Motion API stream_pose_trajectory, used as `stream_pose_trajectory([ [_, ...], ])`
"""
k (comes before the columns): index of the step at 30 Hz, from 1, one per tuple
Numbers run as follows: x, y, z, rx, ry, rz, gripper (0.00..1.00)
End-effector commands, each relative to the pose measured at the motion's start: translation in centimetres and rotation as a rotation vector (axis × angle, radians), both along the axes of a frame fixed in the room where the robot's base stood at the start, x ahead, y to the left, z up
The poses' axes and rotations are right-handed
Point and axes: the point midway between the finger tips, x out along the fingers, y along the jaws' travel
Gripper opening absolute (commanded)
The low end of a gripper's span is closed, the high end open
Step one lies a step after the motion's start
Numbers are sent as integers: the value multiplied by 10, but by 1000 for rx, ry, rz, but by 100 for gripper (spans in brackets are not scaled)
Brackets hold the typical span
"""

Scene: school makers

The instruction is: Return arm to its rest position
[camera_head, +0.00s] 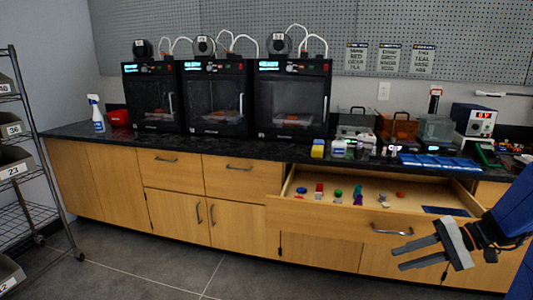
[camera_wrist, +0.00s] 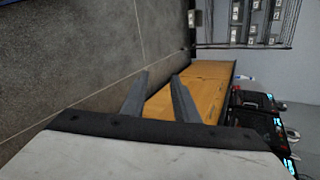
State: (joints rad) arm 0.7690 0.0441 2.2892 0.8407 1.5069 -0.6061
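My gripper (camera_head: 408,248) is at the lower right of the head view, on the end of my blue arm. Its two fingers point left and are spread apart with nothing between them. It is in front of the wooden cabinets, near the open drawer (camera_head: 333,212), and appears apart from it. In the wrist view my gripper (camera_wrist: 160,88) shows two grey fingers with a gap between them. Through the gap I see the floor and the wooden cabinet front (camera_wrist: 205,85).
The drawer is pulled out and holds several small coloured parts. Three black 3D printers (camera_head: 291,97), a spray bottle (camera_head: 96,114) and boxes stand on the dark counter (camera_head: 235,147). A wire shelf (camera_head: 33,160) with bins is at the left. The grey floor (camera_head: 170,270) is clear.

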Motion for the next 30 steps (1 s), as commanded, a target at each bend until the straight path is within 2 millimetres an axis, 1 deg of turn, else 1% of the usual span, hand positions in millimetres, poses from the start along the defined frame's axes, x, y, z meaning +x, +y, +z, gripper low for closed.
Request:
stream_pose_trajectory([
  [1, -7, 16, 2, -47, 11, 33, 27],
  [3, -18, 32, 3, -112, 28, 70, 27],
  [6, -34, 52, 3, -206, 46, 118, 27],
  [12, -66, 82, 3, -399, 52, 196, 27],
  [15, -82, 93, 3, -495, 41, 226, 27],
  [21, -110, 105, 5, -683, -14, 270, 27],
  [30, -142, 112, 14, -936, -172, 297, 27],
])
